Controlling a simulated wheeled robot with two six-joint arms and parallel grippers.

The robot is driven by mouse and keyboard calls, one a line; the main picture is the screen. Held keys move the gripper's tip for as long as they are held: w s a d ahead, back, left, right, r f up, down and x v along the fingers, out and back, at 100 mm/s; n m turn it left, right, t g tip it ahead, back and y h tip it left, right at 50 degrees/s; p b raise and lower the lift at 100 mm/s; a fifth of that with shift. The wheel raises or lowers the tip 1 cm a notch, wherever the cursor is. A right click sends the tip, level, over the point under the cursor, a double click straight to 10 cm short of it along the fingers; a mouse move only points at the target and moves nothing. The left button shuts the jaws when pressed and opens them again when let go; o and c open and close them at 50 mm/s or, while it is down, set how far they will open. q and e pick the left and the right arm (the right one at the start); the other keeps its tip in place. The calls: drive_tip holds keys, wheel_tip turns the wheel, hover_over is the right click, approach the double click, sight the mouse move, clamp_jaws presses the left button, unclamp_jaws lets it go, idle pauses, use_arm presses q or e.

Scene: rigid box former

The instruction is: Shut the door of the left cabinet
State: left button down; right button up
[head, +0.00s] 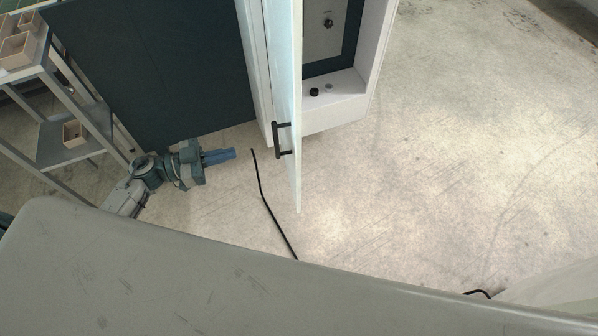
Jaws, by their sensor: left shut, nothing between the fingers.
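The cabinet (345,115) is white with a dark interior panel and stands at the top middle. Its white door (287,90) stands open, swung out toward me and seen nearly edge-on. A dark bar handle (276,140) is on the left face of the door. My left gripper (232,154) has blue fingers and is shut and empty. It points right toward the door, left of the handle and apart from it. My right gripper is not in view.
A metal shelf rack (70,150) with small boxes stands at the left. A dark panel (150,70) is behind my left arm. A black cable (265,200) lies on the floor below the door. The floor at the right is clear.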

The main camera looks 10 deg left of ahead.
sight(294, 143)
use_arm(q)
drive_tip(key=shift+g, duration=0.3)
drive_tip(key=p+x, duration=0.1)
drive_tip(key=x, duration=0.3)
drive_tip(key=p+x, duration=0.1)
drive_tip(key=x, duration=0.3)
drive_tip(key=p+x, duration=0.2)
drive_tip(key=x, duration=0.3)
drive_tip(key=shift+s+d+r, duration=0.1)
drive_tip(key=shift+s+r, duration=0.1)
drive_tip(key=shift+r, duration=0.2)
drive_tip(key=shift+w+d+f, duration=0.1)
drive_tip(key=shift+w+d, duration=0.1)
drive_tip(key=shift+d, duration=0.35)
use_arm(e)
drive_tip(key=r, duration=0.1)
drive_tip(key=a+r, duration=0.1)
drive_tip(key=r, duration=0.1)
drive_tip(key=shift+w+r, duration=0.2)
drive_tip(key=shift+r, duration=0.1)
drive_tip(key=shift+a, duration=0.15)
